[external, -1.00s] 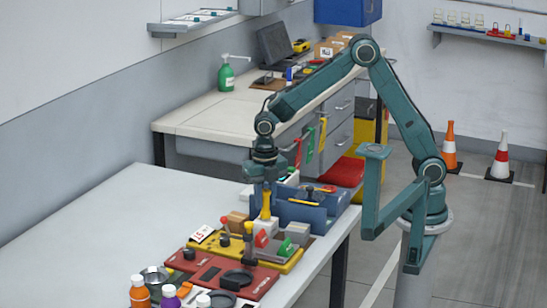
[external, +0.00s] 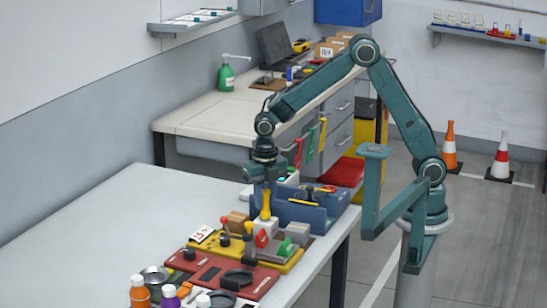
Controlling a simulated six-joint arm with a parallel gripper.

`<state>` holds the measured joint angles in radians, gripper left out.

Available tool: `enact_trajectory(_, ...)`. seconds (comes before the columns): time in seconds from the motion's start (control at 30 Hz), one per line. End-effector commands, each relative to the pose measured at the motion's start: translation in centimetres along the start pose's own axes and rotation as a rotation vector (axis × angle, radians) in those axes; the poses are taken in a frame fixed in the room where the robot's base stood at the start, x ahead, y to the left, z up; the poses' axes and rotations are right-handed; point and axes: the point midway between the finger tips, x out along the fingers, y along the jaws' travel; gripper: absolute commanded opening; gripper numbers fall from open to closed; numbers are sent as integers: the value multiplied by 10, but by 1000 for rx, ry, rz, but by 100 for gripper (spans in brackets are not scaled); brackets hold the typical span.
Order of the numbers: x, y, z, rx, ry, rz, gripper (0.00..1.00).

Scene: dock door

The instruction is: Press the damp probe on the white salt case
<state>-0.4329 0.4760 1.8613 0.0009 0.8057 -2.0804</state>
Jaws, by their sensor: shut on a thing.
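My gripper (external: 265,186) points down over the far right part of the table. It is shut on a yellow tool (external: 265,208), which hangs below the jaws and looks like the damp probe. Its lower end is over a grey holder with a red block (external: 262,239) and a green block (external: 285,246); I cannot tell whether it touches anything there. A small white box (external: 291,178) shows behind my gripper, partly hidden. It may be the white salt case, but it is too small to be sure.
A blue bin (external: 318,214) stands right of my gripper. Yellow and red panels (external: 205,270) with levers and a black ring lie in front. Bottles (external: 139,292) and a metal cup (external: 155,278) stand at the front edge. The left of the table is clear.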

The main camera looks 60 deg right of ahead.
Motion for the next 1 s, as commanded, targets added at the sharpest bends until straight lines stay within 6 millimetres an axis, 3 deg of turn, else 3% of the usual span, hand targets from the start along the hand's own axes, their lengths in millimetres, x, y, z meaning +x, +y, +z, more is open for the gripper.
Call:
enact_trajectory(0.27, -2, -1, 0, 0, 2, -5, 3)
enact_trajectory(1.0, -45, 0, 0, 0, 0, -1, 3)
